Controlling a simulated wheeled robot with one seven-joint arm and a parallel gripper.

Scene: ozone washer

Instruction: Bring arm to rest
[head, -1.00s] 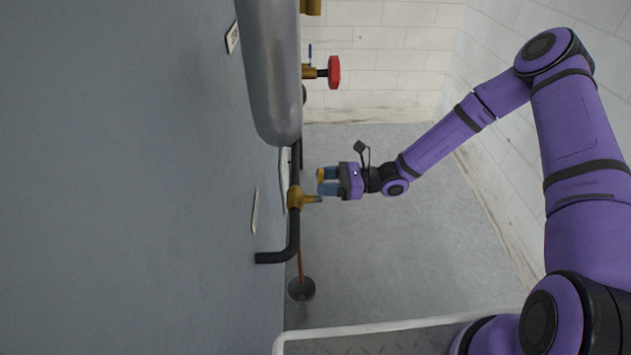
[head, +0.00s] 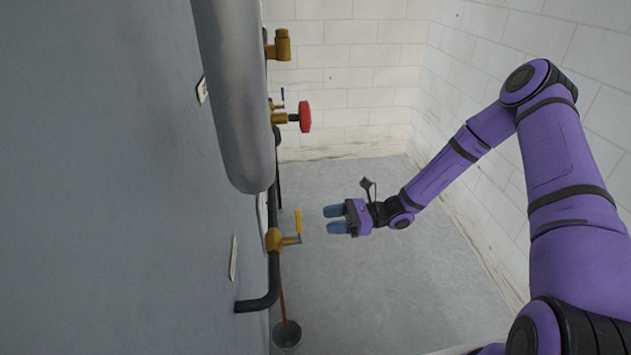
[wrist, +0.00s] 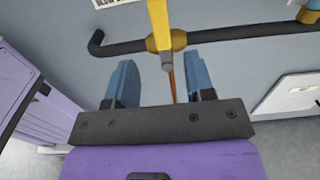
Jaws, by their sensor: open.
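My gripper (head: 334,219) is open and empty, its two blue fingers apart and pointing left toward the machine wall in the head view. It is a short gap to the right of a brass valve with a yellow lever (head: 298,222) on a black pipe (head: 272,275). In the wrist view the fingers (wrist: 162,85) stand on either side of the view of the yellow lever (wrist: 159,25), which lies beyond them. Nothing is between the fingers. My purple arm is stretched out and bent at the elbow.
A grey tank (head: 235,90) and a red-handled valve (head: 304,117) are on the machine wall at the left. A bucket (head: 287,335) stands on the floor below the pipe. The floor (head: 370,290) between machine and white brick wall (head: 520,100) is open.

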